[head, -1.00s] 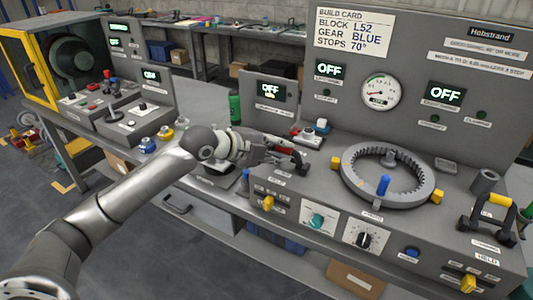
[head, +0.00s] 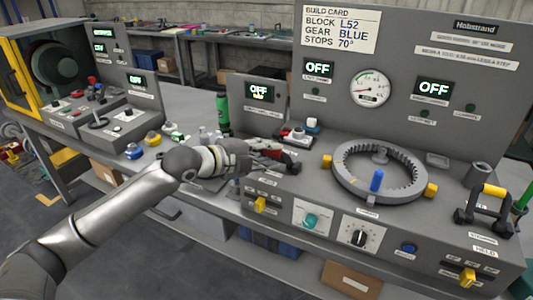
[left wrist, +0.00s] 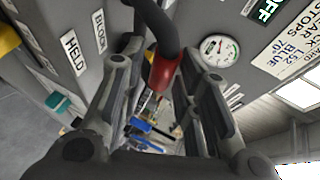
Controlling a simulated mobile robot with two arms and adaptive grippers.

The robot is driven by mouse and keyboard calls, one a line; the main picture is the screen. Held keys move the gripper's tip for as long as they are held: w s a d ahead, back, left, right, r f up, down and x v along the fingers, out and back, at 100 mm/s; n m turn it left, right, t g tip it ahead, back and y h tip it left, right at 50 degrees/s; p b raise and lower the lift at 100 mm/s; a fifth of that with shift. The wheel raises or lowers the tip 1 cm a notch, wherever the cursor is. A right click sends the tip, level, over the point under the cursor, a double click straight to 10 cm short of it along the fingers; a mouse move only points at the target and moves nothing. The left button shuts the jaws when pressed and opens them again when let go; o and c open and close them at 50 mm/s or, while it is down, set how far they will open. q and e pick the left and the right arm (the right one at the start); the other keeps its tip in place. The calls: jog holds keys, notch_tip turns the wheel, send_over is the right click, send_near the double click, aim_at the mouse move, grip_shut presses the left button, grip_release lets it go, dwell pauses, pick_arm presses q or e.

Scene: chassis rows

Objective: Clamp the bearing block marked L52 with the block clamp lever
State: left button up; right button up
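The block clamp lever, a dark curved bar with a red grip (left wrist: 165,73), shows between the fingers of my left gripper (left wrist: 160,85) in the left wrist view. The fingers stand on both sides of the red grip with some gap, so they look open. A BLOCK label (left wrist: 100,32) and a HELD label (left wrist: 74,52) are beside it. In the head view my left gripper (head: 268,160) is at the console's left part, partly covering the lever's red grip (head: 277,154). I cannot make out a block marked L52; the build card (head: 341,28) reads BLOCK L52. My right gripper is out of view.
A ring gear (head: 340,178) with a blue peg (head: 376,180) and yellow stops stands right of the gripper. A small block-like part (head: 312,125) and a green bottle (head: 222,108) are behind the gripper. Displays read OFF.

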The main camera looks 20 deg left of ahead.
pick_arm(q)
jog(key=shift+o, duration=0.6)
jog(key=shift+r, duration=0.1)
jog(key=v, duration=0.7)
jog(key=shift+s+a, duration=0.15)
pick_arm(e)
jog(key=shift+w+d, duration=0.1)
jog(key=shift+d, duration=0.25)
